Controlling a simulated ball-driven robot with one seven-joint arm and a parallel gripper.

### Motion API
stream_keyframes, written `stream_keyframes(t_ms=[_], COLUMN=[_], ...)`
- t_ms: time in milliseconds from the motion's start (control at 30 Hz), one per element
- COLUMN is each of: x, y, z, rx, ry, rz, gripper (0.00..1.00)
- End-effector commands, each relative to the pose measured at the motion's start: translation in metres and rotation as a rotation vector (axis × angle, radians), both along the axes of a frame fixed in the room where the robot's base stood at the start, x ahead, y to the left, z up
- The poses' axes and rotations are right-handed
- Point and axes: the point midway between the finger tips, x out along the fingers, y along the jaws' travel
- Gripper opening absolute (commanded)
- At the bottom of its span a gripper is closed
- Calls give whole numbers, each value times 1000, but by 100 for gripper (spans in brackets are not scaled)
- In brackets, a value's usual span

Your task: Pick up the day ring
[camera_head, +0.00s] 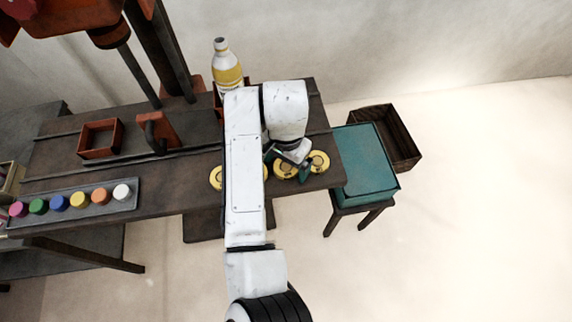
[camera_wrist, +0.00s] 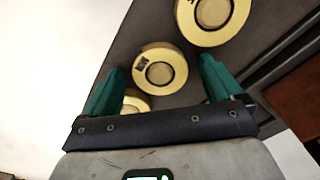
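Yellow rings lie flat in a row on the dark table, each around a paler round middle; which is the day ring I cannot tell. In the head view one is at the right (camera_head: 319,161), one in the middle (camera_head: 284,171) partly under my gripper (camera_head: 288,163), one at the left (camera_head: 216,177) partly behind my arm. In the wrist view a yellow ring with a small dark mark (camera_wrist: 176,78) shows between the two teal fingers of my gripper (camera_wrist: 162,63). A second ring (camera_wrist: 237,30) is above right; a third (camera_wrist: 140,97) is partly hidden. My gripper is open and empty.
A tray of coloured pots (camera_head: 83,203) is at the table's left, an empty brown box (camera_head: 99,139) behind it. A yellow-labelled bottle (camera_head: 227,72) stands at the back. A teal-topped stool (camera_head: 366,165) and a dark crate (camera_head: 390,137) are to the right. Open floor lies in front.

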Motion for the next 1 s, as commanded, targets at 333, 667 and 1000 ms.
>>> stream_keyframes(t_ms=[333, 667, 1000], x=[0, 0, 0], y=[0, 0, 0], z=[0, 0, 7], rx=[0, 0, 0], ry=[0, 0, -1], rz=[0, 0, 0], gripper=[61, 34, 34])
